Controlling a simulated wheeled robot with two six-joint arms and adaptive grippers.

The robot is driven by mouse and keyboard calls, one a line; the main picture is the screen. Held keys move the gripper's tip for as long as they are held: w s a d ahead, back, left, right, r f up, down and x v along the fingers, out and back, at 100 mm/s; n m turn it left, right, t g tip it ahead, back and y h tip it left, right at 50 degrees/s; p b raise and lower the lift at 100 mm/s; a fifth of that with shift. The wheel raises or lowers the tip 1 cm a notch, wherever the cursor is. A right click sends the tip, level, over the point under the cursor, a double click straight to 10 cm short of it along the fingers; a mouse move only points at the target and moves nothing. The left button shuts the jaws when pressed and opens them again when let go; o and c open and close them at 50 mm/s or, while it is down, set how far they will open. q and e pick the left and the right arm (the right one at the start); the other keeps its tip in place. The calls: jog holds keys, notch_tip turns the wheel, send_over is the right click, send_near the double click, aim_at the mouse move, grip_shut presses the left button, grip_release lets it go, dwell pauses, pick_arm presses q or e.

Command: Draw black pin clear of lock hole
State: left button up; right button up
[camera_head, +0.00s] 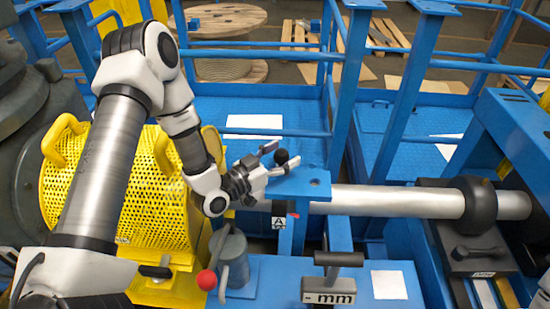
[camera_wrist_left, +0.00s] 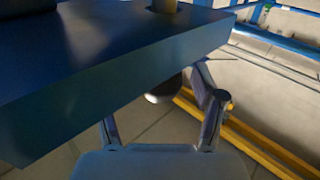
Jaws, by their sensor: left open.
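A round black knob (camera_head: 281,156), which looks like the top of the black pin, shows in the head view at the left end of a blue plate (camera_head: 296,187). The pin's shank and lock hole cannot be made out there. My left gripper (camera_head: 284,158) is open, its two fingers on either side of the knob; contact cannot be told. In the left wrist view the open fingers (camera_wrist_left: 161,120) reach toward a large blue block (camera_wrist_left: 110,75). A dark rounded piece (camera_wrist_left: 160,98) shows between them, partly hidden by the block. My right gripper is not in view.
A silver shaft (camera_head: 395,200) runs right from the blue plate to a dark housing (camera_head: 478,205). A yellow perforated guard (camera_head: 150,190) stands left. A red-knobbed lever (camera_head: 207,280) and a block marked "- mm" (camera_head: 330,291) are in front. Blue rails surround the area.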

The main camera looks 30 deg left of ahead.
pick_arm(q)
grip_shut()
notch_tip(320, 180, up, 13)
jog(key=p, duration=1)
dwell(0.9)
